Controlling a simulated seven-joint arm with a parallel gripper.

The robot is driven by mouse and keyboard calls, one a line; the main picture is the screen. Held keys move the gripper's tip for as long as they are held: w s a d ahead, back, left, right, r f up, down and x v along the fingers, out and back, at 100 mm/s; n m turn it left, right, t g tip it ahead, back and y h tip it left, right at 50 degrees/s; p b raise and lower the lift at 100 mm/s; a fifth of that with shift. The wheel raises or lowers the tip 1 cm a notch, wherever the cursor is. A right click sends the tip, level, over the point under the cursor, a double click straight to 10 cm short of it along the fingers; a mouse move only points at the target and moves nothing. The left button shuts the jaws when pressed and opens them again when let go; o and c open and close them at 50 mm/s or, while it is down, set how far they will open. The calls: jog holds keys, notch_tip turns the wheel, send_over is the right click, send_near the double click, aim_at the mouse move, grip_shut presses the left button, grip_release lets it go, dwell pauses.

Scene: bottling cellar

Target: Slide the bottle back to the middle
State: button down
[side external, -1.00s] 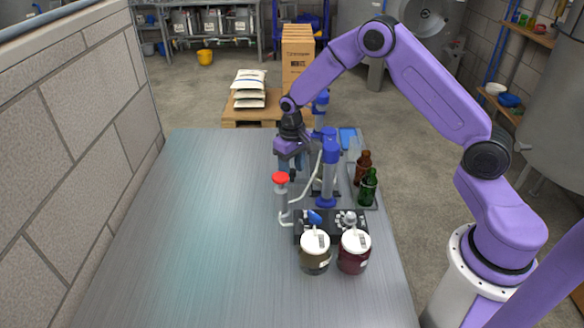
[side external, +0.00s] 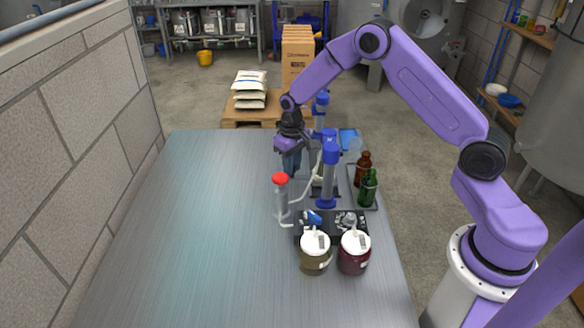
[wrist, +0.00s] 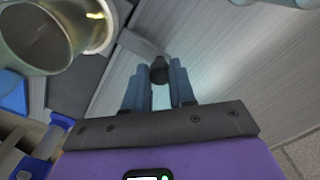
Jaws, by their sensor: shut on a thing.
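A brown bottle (side external: 363,169) and a green bottle (side external: 369,187) stand upright on a grey tray (side external: 352,178) at the right of the bench. A clear glass vessel (wrist: 38,32) looms large at the upper left of the wrist view; I cannot tell whether it is a bottle. My gripper (side external: 291,165) is low over the bench, left of the blue-topped column (side external: 327,175) and away from both bottles. In the wrist view, my gripper (wrist: 160,88) is shut on a dark knob (wrist: 159,70), seemingly at the end of a grey bar (wrist: 141,45).
A red-topped post (side external: 281,195) with a pale hose stands just in front of my gripper. Two white-lidded jars, olive (side external: 315,255) and dark red (side external: 354,255), stand at the front. The bench's left side is clear, up to a block wall (side external: 70,150).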

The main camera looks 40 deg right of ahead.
jog(key=shift+w+d, duration=2.75)
jog(key=shift+w, duration=0.15)
jog(key=c, duration=0.9)
grip_release()
jog(key=shift+r, duration=0.15)
notch_tip(320, 180, up, 17)
jog(key=shift+r, duration=0.15)
jog(key=shift+s, duration=0.1)
